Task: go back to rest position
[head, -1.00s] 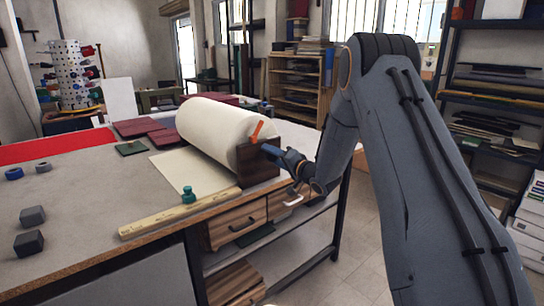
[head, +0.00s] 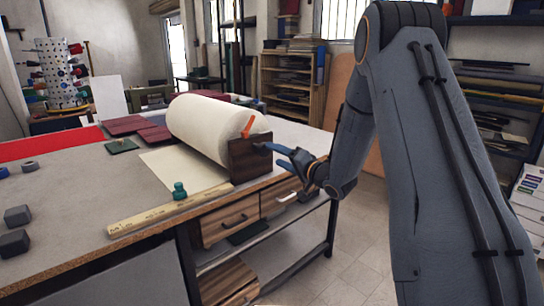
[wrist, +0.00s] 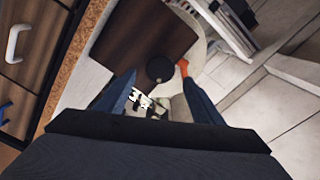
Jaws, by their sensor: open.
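My gripper (head: 276,156) has two blue fingers and is open. In the head view it sits at the right end of the big cream roll (head: 215,128), beside the dark wooden end block (head: 250,158). In the wrist view the fingers (wrist: 158,78) stand apart, with a round black knob (wrist: 159,69) on the block between them in the picture. An orange lever (head: 248,127) rises by the block; its end also shows beside the right finger in the wrist view (wrist: 183,67). Nothing is held. I cannot tell whether a finger touches the block.
The workbench (head: 75,215) carries a wooden ruler (head: 165,210), a green knobbed piece (head: 180,191), grey blocks (head: 15,243) and dark red pieces (head: 125,125). Drawers (head: 230,222) lie under its edge. Shelves (head: 495,105) stand at the right. Some floor (head: 350,250) is clear beside the bench.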

